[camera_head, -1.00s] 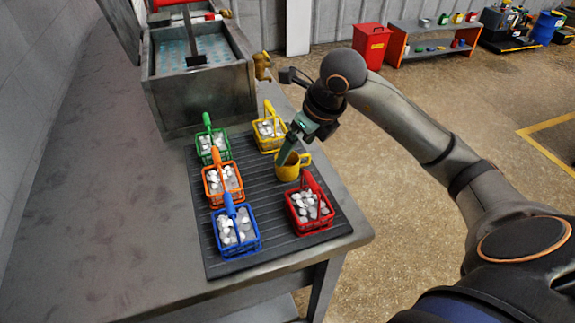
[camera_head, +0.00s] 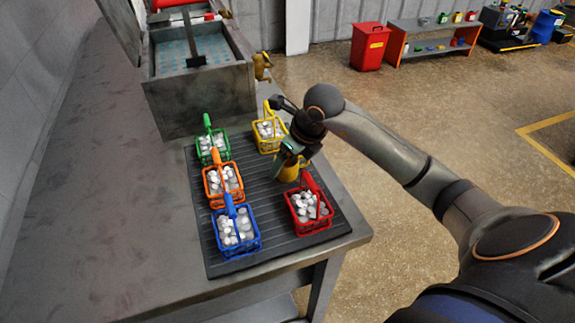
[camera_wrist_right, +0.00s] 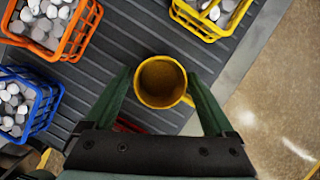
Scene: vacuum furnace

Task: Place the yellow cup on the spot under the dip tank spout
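The yellow cup (camera_head: 287,173) stands on the ribbed black mat (camera_head: 262,215), partly hidden by my right gripper (camera_head: 291,152) in the head view. In the right wrist view the cup (camera_wrist_right: 161,80) shows from above, its mouth toward the camera, between the spread green fingers of my right gripper (camera_wrist_right: 159,78). A gap shows beside the left finger; the right finger is close to the cup's handle side. The dip tank (camera_head: 205,97) stands at the back of the bench with a brass spout (camera_head: 262,66) on its right side. No marked spot shows beneath the spout. My left gripper is out of view.
Baskets of whitish pieces stand on the mat: yellow (camera_head: 266,134) behind the cup, red (camera_head: 308,207) in front, green (camera_head: 211,145), orange (camera_head: 222,181) and blue (camera_head: 236,228) to the left. The bench (camera_head: 100,205) is clear further left.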

